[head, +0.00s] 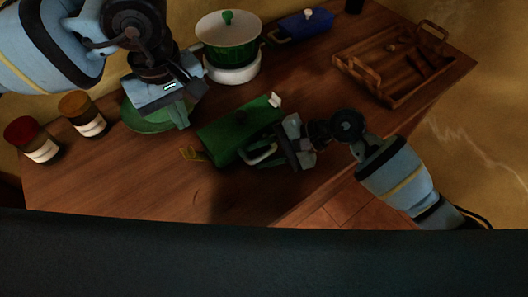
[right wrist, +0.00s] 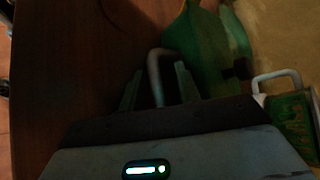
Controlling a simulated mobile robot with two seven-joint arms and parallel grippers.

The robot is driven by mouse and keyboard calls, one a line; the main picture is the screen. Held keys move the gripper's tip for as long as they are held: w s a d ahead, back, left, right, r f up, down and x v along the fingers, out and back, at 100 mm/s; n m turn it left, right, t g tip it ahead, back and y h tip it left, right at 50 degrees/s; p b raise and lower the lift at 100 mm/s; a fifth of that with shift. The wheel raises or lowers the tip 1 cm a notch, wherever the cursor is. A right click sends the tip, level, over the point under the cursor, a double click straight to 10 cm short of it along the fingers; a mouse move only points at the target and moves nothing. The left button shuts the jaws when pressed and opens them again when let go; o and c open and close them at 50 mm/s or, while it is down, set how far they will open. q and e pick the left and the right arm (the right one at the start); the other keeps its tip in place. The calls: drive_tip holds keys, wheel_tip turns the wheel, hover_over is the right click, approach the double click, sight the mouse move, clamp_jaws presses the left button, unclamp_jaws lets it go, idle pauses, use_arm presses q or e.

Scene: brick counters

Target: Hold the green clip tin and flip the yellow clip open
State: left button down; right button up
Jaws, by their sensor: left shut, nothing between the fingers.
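The green clip tin (head: 222,136) lies on the wooden counter with a dark knob on its lid. Its yellow clip (head: 190,153) sticks out at the left end, and a white clip (head: 275,100) stands up at the right end. A pale handle (head: 262,155) is on its near side. My right gripper (head: 284,146) is at this handle; in the right wrist view its fingers (right wrist: 158,90) stand apart with the handle (right wrist: 154,72) between them and gaps visible. My left gripper (head: 182,122) is shut and empty, over the green plate, left of the tin.
The green plate (head: 135,118) is partly hidden under my left gripper. Jars with a red lid (head: 40,148) and a brown lid (head: 90,124) stand left. Behind are a green pot (head: 230,65), a blue box (head: 300,27) and a wooden tray (head: 345,66). Counter in front is clear.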

drive_tip(key=shift+s+d+f, duration=0.1)
drive_tip(key=shift+s+f, duration=0.1)
drive_tip(key=shift+f, duration=0.2)
drive_tip(key=shift+d, duration=0.1)
drive_tip(key=shift+w+d+r, duration=0.1)
drive_tip(key=shift+d+r, duration=0.05)
drive_tip(key=shift+d, duration=0.1)
drive_tip(key=v, duration=1.1)
drive_tip(key=shift+w+r, duration=0.15)
drive_tip(key=shift+r, duration=0.35)
